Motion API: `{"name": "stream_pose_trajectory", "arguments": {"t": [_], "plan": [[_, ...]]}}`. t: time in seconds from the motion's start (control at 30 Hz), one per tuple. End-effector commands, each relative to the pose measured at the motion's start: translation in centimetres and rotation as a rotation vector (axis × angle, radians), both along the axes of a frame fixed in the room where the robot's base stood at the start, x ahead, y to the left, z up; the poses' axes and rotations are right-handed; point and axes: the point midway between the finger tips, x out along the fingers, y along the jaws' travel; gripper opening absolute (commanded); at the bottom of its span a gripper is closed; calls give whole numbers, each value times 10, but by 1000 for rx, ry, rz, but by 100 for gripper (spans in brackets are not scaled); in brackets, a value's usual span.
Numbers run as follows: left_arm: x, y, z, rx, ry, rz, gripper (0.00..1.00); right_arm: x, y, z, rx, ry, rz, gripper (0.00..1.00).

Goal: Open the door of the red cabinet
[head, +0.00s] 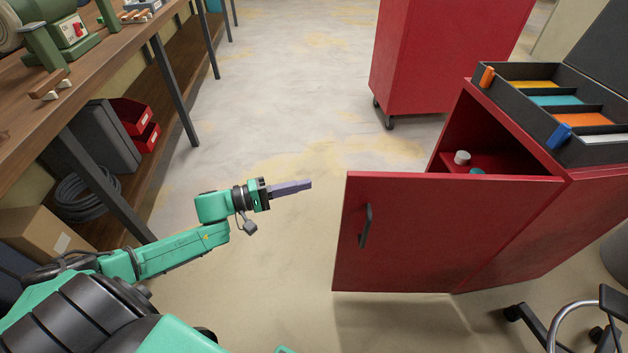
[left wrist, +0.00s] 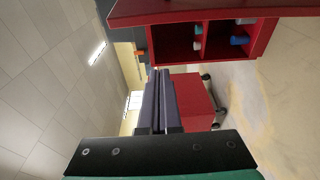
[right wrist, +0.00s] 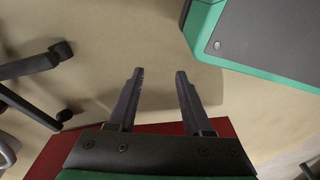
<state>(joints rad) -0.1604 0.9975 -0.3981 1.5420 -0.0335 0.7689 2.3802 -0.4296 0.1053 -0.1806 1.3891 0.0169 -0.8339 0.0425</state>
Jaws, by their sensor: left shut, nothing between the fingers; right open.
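The red cabinet (head: 545,225) stands at the right in the head view. Its red door (head: 430,230) is swung wide open, with a dark handle (head: 365,226) on the face toward me. Inside are a white item (head: 461,157) and a teal one; the open cabinet (left wrist: 222,42) also shows in the left wrist view with small cans on its shelves. My left gripper (head: 305,185) is shut and empty, left of the door's free edge and apart from it. In the right wrist view my right gripper (right wrist: 158,75) is open and empty, above the floor.
An open organizer case (head: 590,150) sits on the cabinet. A red wheeled cabinet (head: 440,60) stands behind. A wooden workbench (head: 90,80) runs along the left. A chair base (head: 540,330) is at the lower right. The floor between bench and door is clear.

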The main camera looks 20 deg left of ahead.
Motion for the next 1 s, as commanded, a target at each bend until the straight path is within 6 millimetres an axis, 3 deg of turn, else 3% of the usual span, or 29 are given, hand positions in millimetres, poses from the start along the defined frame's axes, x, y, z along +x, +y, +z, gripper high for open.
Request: {"name": "stream_pose_trajectory", "arguments": {"t": [0.5, 0.73, 1.0], "plan": [[64, -69, 0, 0, -9, -1, 0, 28, 13, 36, 18, -13, 3, 50], [32, -80, 0, 1, -3, -1, 0, 24, 10, 32, 15, -10, 0, 50], [25, -83, 1, 3, -6, 0, 0, 24, 10, 30, 14, -10, 0, 50]]}}
